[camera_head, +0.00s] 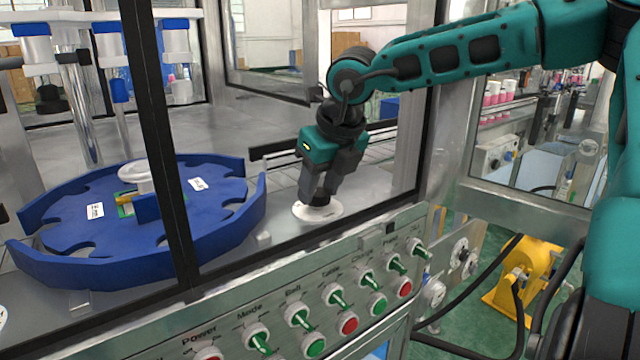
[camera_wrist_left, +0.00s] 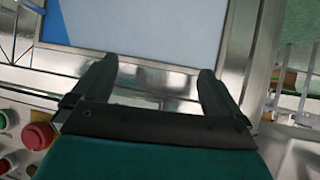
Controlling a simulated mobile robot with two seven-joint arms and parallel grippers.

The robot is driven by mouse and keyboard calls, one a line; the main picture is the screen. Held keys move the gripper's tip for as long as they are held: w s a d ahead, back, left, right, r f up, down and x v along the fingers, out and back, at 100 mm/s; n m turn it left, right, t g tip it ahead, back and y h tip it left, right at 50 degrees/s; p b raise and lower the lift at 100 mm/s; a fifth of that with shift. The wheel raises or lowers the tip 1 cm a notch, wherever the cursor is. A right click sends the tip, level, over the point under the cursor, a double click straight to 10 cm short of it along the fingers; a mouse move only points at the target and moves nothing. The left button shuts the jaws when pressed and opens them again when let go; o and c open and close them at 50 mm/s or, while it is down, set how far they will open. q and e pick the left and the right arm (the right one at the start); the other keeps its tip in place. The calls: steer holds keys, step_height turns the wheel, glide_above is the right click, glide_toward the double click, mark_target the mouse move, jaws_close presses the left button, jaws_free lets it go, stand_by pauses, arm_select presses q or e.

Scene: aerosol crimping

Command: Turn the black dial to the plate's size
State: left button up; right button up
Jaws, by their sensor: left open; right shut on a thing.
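My right gripper (camera_head: 316,193) points down inside the machine and is shut on the black dial (camera_head: 320,199). The dial stands on a round white scale disc (camera_head: 331,211), whose marks are too small to read. The blue plate (camera_head: 150,228), a wheel with rounded notches, lies to the left of the dial. It carries two small white labels (camera_head: 95,211), which I cannot read. My left gripper (camera_wrist_left: 155,70) shows only in the left wrist view, open and empty, above a metal frame edge and a pale panel (camera_wrist_left: 150,25).
A control panel (camera_head: 300,290) with green switches and red and green buttons runs along the front. A red button (camera_wrist_left: 38,135) is left of my left gripper.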

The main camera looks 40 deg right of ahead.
steer(key=c, duration=0.4)
steer(key=shift+f+m+b, duration=0.15)
steer(key=shift+m+b, duration=0.25)
steer(key=shift+b, duration=0.4)
steer(key=shift+c, duration=0.2)
steer(key=m+b, duration=0.1)
steer(key=b, duration=0.1)
steer(key=m+h+b, duration=0.1)
steer(key=b, duration=0.1)
steer(key=shift+a+f+m+b, duration=0.1)
steer(key=shift+f+m+b, duration=0.05)
steer(key=shift+m+b, duration=0.2)
steer(key=shift+m+h+b, duration=0.4)
steer(key=shift+m+b, duration=0.05)
steer(key=shift+b, duration=0.15)
steer(key=shift+w+a+m+g+h+b, duration=0.1)
steer(key=shift+m+g+h+b, duration=0.35)
steer(key=shift+m+b, duration=0.7)
steer(key=shift+r+m, duration=0.25)
steer(key=shift+m, duration=0.5)
arm_select(q)
step_height(320, 180, down, 7)
steer(key=d, duration=0.1)
steer(key=shift+w+d+h, duration=0.3)
steer(key=shift+d, duration=0.1)
arm_select(e)
steer(key=shift+m+g+h, duration=0.25)
steer(key=shift+m+g, duration=0.3)
steer(key=shift+m, duration=0.35)
